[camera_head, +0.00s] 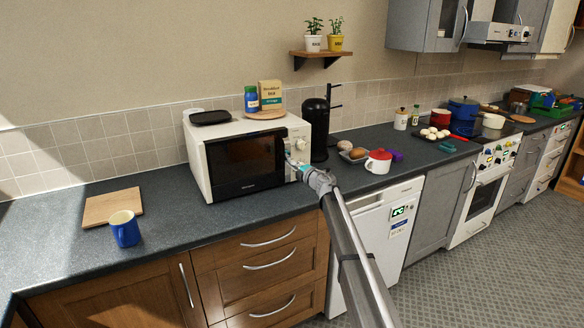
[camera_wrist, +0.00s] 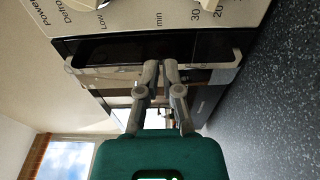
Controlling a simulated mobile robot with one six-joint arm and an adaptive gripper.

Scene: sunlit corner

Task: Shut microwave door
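The microwave (camera_head: 240,128) is a cream box on the dark counter, with dials on the right of its front. Its dark glass door (camera_head: 243,163) lies flush or almost flush with the front; I cannot tell whether a small gap is left. My gripper (camera_head: 294,165) is at the door's right edge, beside the control panel. In the wrist view my gripper (camera_wrist: 160,66) has its fingertips close together with nothing seen between them. They are at the metal door handle (camera_wrist: 110,72), which runs across behind them. Contact with it is unclear.
A blue mug (camera_head: 125,229) and a wooden board (camera_head: 112,206) stand left of the microwave. A black coffee machine (camera_head: 315,125) is close on its right. A tray, blue jar and breakfast box sit on top. The counter in front of the door is clear.

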